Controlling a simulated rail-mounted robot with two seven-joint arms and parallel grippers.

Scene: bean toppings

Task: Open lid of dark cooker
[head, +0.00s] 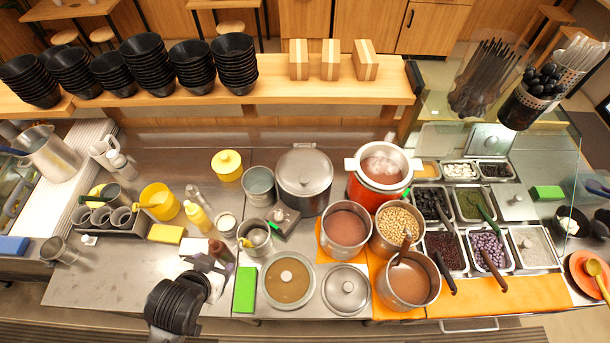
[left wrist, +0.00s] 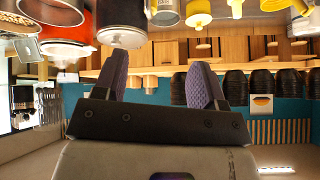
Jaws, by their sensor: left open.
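The dark cooker (head: 304,194) stands behind the middle of the counter. Its round grey metal lid (head: 303,168) sits on top, closed, with a small handle at the back. My left gripper (head: 212,264) is over the front of the counter, to the left of the cooker and nearer the front edge, well apart from it. In the left wrist view, which is upside down, the two purple-padded fingers (left wrist: 160,80) are spread with nothing between them. The cooker appears to show there at upper left (left wrist: 122,36). My right gripper is not in view.
An orange-red cooker (head: 366,196) stands close on the cooker's right. A grey pot (head: 260,187) is close on its left. A small dark box (head: 284,221) and a pot of brown liquid (head: 346,228) are in front. Sauce bottles (head: 197,216) stand near my left gripper.

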